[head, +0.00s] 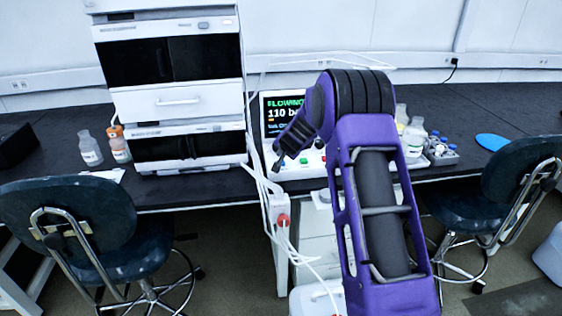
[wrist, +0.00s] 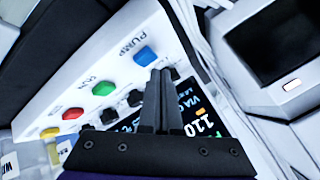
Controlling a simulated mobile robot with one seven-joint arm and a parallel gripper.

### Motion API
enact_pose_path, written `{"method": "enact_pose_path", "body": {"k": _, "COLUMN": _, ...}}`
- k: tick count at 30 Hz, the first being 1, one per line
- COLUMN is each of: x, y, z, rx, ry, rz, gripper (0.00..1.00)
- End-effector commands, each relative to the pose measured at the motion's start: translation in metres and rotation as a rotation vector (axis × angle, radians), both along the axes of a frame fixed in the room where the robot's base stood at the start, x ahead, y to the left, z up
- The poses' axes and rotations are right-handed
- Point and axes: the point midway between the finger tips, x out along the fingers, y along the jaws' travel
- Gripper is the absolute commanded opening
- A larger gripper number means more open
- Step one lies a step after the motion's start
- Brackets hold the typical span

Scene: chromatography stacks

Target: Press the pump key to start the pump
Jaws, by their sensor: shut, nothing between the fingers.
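The blue key (wrist: 145,56) beside the printed word PUMP is on the white control panel (wrist: 128,27) in the wrist view. My gripper (wrist: 160,72) is shut and empty. Its fingertips appear just beside the blue key; I cannot tell whether they touch it. The screen (wrist: 209,126) is partly hidden behind the fingers. In the head view the screen (head: 276,127) shows a green line starting "FLOW" and "110", partly covered by my arm. My gripper (head: 278,167) points down at the panel's left end there.
A green key (wrist: 104,88), a red key (wrist: 72,113) and a yellow key (wrist: 50,131) line the same panel. A tall instrument stack (head: 190,100) stands close on the left. Bottles (head: 414,138) and a vial tray (head: 440,155) stand right of my arm.

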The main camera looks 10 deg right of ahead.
Motion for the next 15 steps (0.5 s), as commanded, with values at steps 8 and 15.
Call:
{"method": "enact_pose_path", "body": {"k": 8, "x": 0.0, "y": 0.0, "z": 0.007, "rx": 0.0, "ry": -0.001, "rz": 0.0, "gripper": 0.0}}
{"method": "enact_pose_path", "body": {"k": 15, "x": 0.0, "y": 0.0, "z": 0.031, "rx": -0.002, "ry": -0.001, "rz": 0.001, "gripper": 0.0}}
